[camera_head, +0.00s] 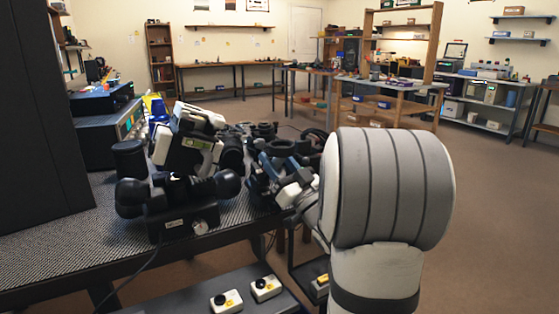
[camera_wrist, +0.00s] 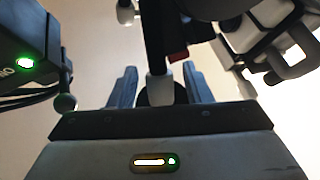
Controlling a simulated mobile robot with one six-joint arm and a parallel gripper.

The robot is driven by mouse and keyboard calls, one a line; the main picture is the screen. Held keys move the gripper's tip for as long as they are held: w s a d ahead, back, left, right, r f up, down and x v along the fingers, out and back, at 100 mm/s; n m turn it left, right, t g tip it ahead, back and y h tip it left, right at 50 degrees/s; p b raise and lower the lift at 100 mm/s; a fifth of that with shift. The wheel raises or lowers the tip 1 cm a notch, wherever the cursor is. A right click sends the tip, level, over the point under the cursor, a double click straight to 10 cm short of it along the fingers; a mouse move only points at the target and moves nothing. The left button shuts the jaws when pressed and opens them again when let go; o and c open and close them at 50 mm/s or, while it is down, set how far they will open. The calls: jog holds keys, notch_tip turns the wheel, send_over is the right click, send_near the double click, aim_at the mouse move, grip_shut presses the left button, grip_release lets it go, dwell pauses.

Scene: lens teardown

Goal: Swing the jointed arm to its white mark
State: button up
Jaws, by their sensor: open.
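In the wrist view my gripper (camera_wrist: 159,70) is open, with one blue-grey finger on each side. A dark upright bar with a pale grey end (camera_wrist: 157,88) shows between the fingers; it looks like part of the jointed arm, but I cannot tell for sure. I cannot tell whether the fingers touch it. A dark round part lies behind its end. In the head view a black and white apparatus with round knobs (camera_head: 180,185) stands on the bench, left of my gripper. My own arm partly hides the area around my gripper there. I cannot make out the white mark.
A dark box with a lit green lamp (camera_wrist: 24,63) is close on the left in the wrist view, and black and white parts (camera_wrist: 265,35) crowd the upper right. The bench (camera_head: 60,240) has bare room at its front left. Small white and yellow boxes (camera_head: 227,301) sit below.

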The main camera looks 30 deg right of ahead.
jog(key=v, duration=0.7)
jog(key=shift+s+f+p, duration=0.25)
jog(key=shift+s+p, duration=0.05)
jog(key=shift+p, duration=0.1)
jog(key=shift+d, duration=0.1)
